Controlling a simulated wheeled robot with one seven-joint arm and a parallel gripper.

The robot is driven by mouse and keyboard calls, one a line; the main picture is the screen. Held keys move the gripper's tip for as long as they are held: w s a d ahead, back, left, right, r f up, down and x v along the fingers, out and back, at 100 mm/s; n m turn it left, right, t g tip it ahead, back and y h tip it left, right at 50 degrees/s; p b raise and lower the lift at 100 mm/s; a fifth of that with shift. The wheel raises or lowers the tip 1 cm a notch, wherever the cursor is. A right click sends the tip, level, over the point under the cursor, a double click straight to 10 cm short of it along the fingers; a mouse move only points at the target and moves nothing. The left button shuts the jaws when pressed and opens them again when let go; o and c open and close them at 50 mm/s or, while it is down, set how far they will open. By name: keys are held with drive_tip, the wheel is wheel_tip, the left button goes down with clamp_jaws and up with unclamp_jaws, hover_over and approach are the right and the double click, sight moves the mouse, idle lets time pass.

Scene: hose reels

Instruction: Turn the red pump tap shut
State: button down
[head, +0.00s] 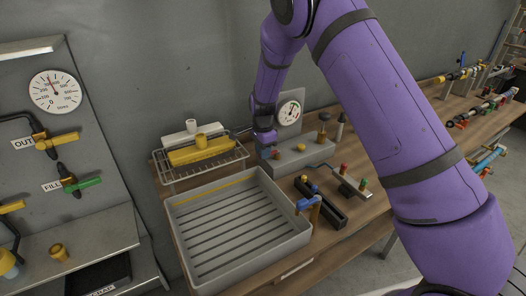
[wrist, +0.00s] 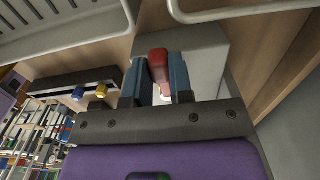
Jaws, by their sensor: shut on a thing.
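The red pump tap (wrist: 158,62) shows in the wrist view as a red handle between the two blue fingers of my gripper (wrist: 160,82). The gripper is shut on it. In the head view my gripper (head: 268,151) reaches down at the left end of the grey pump block (head: 298,160), under the round gauge (head: 289,111). Only a small red bit of the tap (head: 276,154) shows there. My gripper hides the rest, and I cannot tell the tap's angle from this view.
A grey slatted tray (head: 302,236) lies in front of the block. A wire rack (head: 172,178) with a yellow block stands to the left. A black holder (head: 325,207) and red- and green-tipped fittings lie to the right. A wall panel with yellow and green levers (head: 84,184) is at far left.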

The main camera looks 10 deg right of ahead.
drive_tip(key=c, duration=1)
unclamp_jaws()
wheel_tip(320, 180, up, 11)
drive_tip(key=shift+f, duration=0.1)
drive_tip(key=s+d+r+n+t+y, duration=0.1)
drive_tip(key=s+d+r+n, duration=0.3)
drive_tip(key=s+r, duration=0.5)
drive_tip(key=s+d+r+n+t, duration=0.1)
drive_tip(key=s+d+r+n, duration=0.1)
drive_tip(key=s+d+r, duration=0.55)
drive_tip(key=s+d+r+n+t, duration=0.1)
drive_tip(key=s+r+n, duration=0.1)
drive_tip(key=s, duration=0.6)
drive_tip(key=s+d+r+n+t, duration=0.1)
drive_tip(key=s+r+n, duration=0.1)
drive_tip(key=s, duration=0.6)
drive_tip(key=s+d+r+n+t+h, duration=0.1)
drive_tip(key=s+n, duration=0.3)
drive_tip(key=s, duration=0.5)
drive_tip(key=shift+r+n, duration=0.3)
drive_tip(key=shift+r, duration=0.5)
